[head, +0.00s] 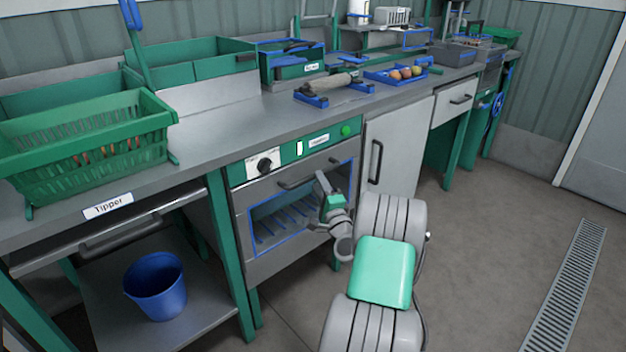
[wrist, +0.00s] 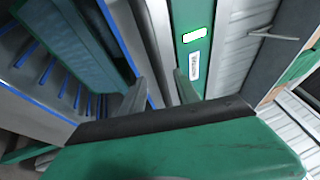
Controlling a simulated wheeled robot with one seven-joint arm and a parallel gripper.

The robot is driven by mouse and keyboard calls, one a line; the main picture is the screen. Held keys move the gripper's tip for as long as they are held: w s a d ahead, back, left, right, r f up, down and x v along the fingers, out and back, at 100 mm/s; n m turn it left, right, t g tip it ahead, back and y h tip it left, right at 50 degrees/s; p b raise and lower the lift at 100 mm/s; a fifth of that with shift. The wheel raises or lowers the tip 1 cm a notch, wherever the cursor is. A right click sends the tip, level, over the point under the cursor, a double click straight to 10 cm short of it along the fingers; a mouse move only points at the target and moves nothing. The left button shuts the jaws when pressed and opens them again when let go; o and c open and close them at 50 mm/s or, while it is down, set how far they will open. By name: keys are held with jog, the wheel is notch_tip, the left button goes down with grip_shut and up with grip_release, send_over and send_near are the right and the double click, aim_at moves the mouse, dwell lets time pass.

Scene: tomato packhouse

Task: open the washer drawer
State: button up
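The washer drawer (head: 245,228) is in the front of the washer, below its green control panel (head: 290,156). It has a blue-edged window with a rack inside and looks shut. Its bar handle (head: 295,184) runs along its top. My gripper (head: 322,180) is at the right part of this handle. Contact cannot be made out. The drawer window (wrist: 60,60) is left in that view, and the panel (wrist: 188,45) is beyond the fingers.
A grey cabinet door (head: 400,145) stands right of the washer. A blue bucket (head: 155,287) is on the shelf at lower left, under the green basket (head: 90,150). A roller stand (head: 335,85) is on the bench above. The floor (head: 490,220) in front is clear, with a drain grate (head: 565,290) at right.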

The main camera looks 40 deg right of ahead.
jog(key=x, duration=0.4)
grip_shut()
dwell(1.4)
